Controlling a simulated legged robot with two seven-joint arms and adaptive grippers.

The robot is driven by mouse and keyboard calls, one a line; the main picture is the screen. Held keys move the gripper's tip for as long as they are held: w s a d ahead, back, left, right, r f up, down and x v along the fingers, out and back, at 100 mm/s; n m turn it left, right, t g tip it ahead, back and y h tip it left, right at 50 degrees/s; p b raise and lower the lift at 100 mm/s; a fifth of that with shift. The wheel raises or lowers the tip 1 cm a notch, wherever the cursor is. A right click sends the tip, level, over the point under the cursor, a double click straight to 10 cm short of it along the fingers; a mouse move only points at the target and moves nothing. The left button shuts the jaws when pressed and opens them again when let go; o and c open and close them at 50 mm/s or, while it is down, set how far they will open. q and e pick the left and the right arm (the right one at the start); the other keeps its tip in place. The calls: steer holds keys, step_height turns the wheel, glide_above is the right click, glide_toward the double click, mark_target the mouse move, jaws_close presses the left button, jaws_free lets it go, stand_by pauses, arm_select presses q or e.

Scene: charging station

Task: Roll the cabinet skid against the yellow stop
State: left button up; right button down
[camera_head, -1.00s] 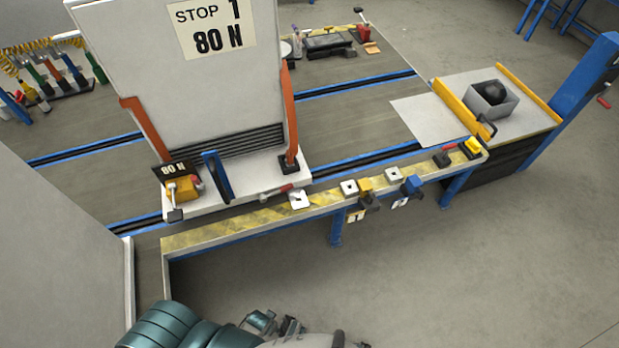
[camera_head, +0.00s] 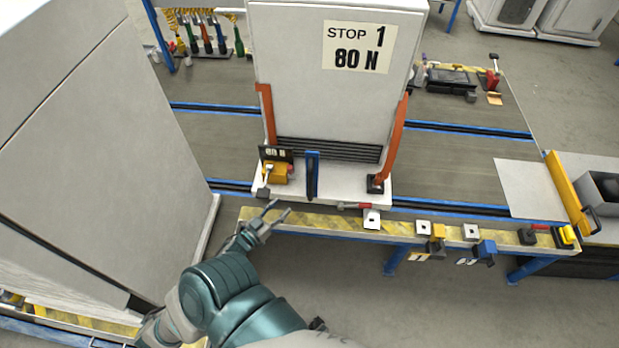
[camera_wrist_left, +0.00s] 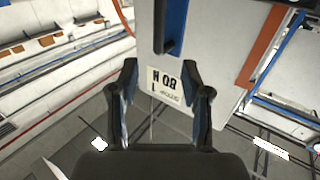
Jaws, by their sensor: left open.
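The grey cabinet (camera_head: 330,95), labelled STOP 1 80 N, stands upright on a white skid (camera_head: 330,192) on the railed table. A blue upright handle (camera_head: 312,176) rises at the skid's front. The yellow stop (camera_head: 568,192) is a bar at the far right, with a wide gap between it and the skid. My left gripper (camera_head: 281,208) is open and empty, in front of and below the skid's left front, apart from the handle. In the left wrist view the open fingers (camera_wrist_left: 160,70) point toward the cabinet, with the blue handle (camera_wrist_left: 172,25) above them. My right gripper is not in view.
A large grey cabinet (camera_head: 110,150) stands close on the left. The yellow-black front ledge (camera_head: 300,220) carries small blocks and clamps to the right. A white plate (camera_head: 530,188) lies before the stop. The rails (camera_head: 455,205) between are clear.

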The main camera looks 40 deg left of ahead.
mark_target(310, 179)
arm_select(q)
steer(key=w, duration=0.5)
steer(key=w+a, duration=0.1)
steer(key=w, duration=1)
steer(key=shift+w+a+f, duration=0.1)
steer(key=shift+w+a, duration=0.05)
steer(key=shift+w, duration=0.1)
jaws_close()
